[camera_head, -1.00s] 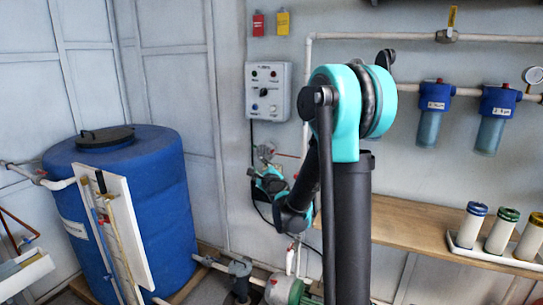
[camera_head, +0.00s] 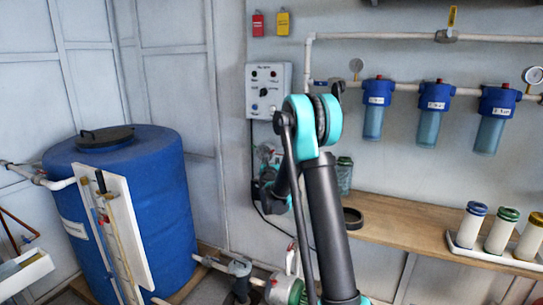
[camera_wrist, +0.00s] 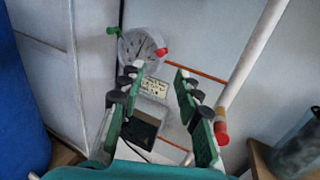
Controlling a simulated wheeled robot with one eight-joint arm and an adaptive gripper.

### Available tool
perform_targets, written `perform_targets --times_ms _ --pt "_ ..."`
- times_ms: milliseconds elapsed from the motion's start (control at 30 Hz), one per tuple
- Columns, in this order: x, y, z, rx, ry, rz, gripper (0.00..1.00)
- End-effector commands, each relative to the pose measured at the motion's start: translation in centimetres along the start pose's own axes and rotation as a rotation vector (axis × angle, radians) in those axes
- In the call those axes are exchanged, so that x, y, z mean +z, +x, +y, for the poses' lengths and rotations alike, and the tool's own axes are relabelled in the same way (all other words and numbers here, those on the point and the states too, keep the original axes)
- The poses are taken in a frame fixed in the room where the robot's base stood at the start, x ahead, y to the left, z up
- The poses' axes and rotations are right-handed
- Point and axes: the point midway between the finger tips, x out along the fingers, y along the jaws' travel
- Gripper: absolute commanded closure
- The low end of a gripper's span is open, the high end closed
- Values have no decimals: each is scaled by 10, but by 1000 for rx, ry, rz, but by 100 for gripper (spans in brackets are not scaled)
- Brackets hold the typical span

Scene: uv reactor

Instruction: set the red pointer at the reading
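A round gauge (camera_wrist: 141,46) with a white dial and dark needle is on the wall ahead, at the upper middle of the wrist view. A small red piece (camera_wrist: 162,51) sits at its right rim, and a green piece (camera_wrist: 113,31) at its upper left. I cannot tell for certain whether the red piece is the pointer, and the dial is too small to read. My gripper (camera_wrist: 157,88) is open and empty, its green fingers below the gauge and apart from it. In the head view the gauge (camera_head: 267,153) is partly hidden behind my arm.
A small printed label (camera_wrist: 154,89) and a dark-faced box (camera_wrist: 141,130) lie below the gauge. A pale pipe (camera_wrist: 250,60) runs on the right. A blue tank (camera_head: 150,200) stands left, a wooden bench (camera_head: 410,222) right, and a control box (camera_head: 268,90) above.

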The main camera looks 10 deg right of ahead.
Motion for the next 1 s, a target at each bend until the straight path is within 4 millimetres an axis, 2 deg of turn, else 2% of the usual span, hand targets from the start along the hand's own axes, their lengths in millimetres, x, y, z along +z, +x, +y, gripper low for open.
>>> perform_targets --times_ms 33,200,400,600,867,1000 --pt "0 12 -1 -2 0 0 66" --pt "0 44 0 -1 -1 0 66" --pt "0 72 0 0 -1 0 66" --pt "0 84 0 0 -1 0 66" --pt "0 85 0 0 -1 0 66" --pt "0 85 0 0 -1 0 81"
